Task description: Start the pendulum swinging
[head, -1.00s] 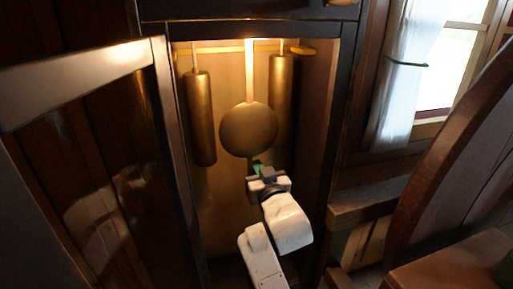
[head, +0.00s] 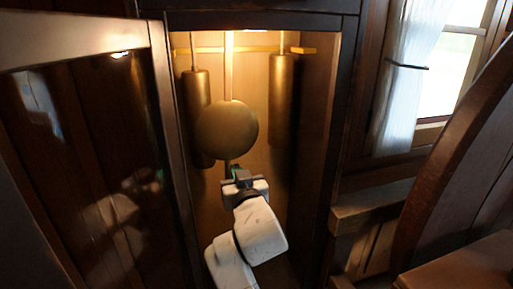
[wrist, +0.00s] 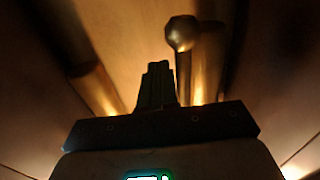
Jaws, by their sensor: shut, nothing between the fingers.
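The pendulum hangs in the open, lit case in the head view. Its round brass bob (head: 227,130) is on a pale rod (head: 229,72), left of the case's middle and close to the left weight. My gripper (head: 237,174) is just below the bob, slightly right of its lower tip; I cannot tell whether they touch. In the wrist view my gripper's fingers (wrist: 157,85) are together and empty. A rounded metal end (wrist: 181,33) is just beyond them to the right; I cannot tell whether it belongs to the pendulum.
A brass weight (head: 197,100) hangs left of the bob and another (head: 283,100) hangs to its right. The glazed door (head: 85,130) stands open at the left. A window (head: 445,80) and wooden ledge (head: 370,205) are at the right.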

